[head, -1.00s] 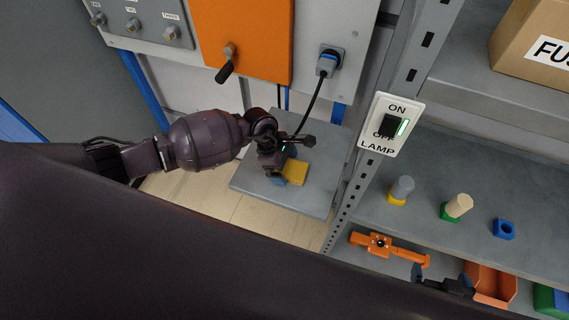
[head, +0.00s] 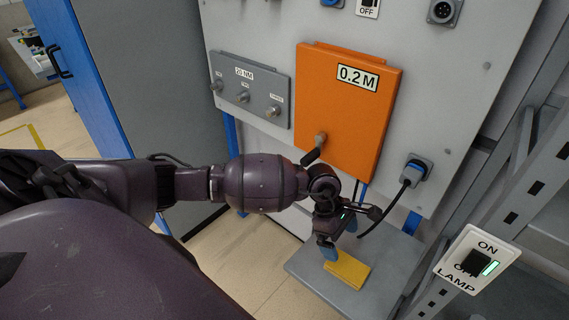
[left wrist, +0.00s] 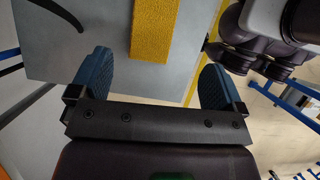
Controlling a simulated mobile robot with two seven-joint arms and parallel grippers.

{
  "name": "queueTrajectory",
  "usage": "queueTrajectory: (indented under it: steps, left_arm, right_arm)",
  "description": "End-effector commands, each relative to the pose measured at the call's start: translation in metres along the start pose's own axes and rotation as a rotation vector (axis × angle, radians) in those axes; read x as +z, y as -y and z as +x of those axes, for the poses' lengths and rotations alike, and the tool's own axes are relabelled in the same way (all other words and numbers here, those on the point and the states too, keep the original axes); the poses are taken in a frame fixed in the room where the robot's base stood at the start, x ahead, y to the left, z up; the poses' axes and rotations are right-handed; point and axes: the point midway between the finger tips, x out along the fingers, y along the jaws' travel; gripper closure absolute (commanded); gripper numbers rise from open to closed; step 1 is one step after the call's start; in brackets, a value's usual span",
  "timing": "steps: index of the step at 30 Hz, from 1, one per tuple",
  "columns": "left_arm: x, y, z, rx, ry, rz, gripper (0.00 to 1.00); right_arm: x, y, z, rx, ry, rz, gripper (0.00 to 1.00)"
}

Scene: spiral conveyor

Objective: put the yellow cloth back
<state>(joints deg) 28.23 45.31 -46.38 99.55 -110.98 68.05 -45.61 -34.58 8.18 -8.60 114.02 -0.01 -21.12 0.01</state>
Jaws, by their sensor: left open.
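The yellow cloth (head: 348,270) lies as a folded flat pad on a grey platform (head: 385,292) below the wall panel. It also shows in the left wrist view as a yellow strip (left wrist: 154,28) at the top, between the lines of the two fingers. My left gripper (head: 339,239) has blue fingertips and is just above and beside the cloth, partly covering its far left edge. In the left wrist view the fingers (left wrist: 156,80) are wide apart with nothing between them. My right gripper is in neither current view.
An orange box door labelled 0.2 M (head: 348,110) with a dark handle is behind my left wrist. A blue plug (head: 416,172) with a hanging black cable is close to the gripper's right. A lamp switch (head: 478,262) is on the rack post at right.

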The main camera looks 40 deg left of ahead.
Motion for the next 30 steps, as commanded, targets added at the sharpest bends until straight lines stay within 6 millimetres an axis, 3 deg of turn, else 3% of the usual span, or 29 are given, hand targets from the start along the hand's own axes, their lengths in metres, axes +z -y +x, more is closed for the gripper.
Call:
queueTrajectory:
  steps: [6,10,14,17,20,26,27,30]
  left_arm:
    - [0.065,0.043,0.021,-0.097,0.443,-0.319,0.05]
    - [0.102,0.057,0.011,-0.179,0.793,-0.654,0.05]
    - [0.114,0.056,-0.008,-0.266,1.113,-1.029,0.05]
    - [0.103,0.051,-0.023,-0.337,1.338,-1.34,0.05]
    - [0.075,0.048,-0.031,-0.409,1.546,-1.667,0.05]
    - [-0.01,0.063,-0.024,-0.561,1.908,-2.35,0.05]
    - [-0.029,0.072,-0.019,0.562,-1.865,2.353,0.05]
    - [-0.071,0.099,-0.004,0.512,-1.595,2.129,0.05]
  right_arm:
    - [-0.001,0.0,0.0,0.0,-0.002,0.001,0.0]
    - [-0.002,0.0,0.001,0.0,-0.003,0.001,0.0]
    - [-0.002,0.0,0.001,0.0,-0.004,0.0,0.0]
    - [-0.003,0.0,0.001,-0.001,-0.006,0.0,0.0]
    - [-0.003,0.001,0.002,-0.001,-0.007,0.0,0.0]
    - [-0.004,0.001,0.002,-0.001,-0.007,0.0,0.0]
    - [-0.004,0.001,0.002,-0.001,-0.007,0.0,0.0]
    - [-0.003,0.001,0.002,-0.001,-0.007,0.0,0.0]
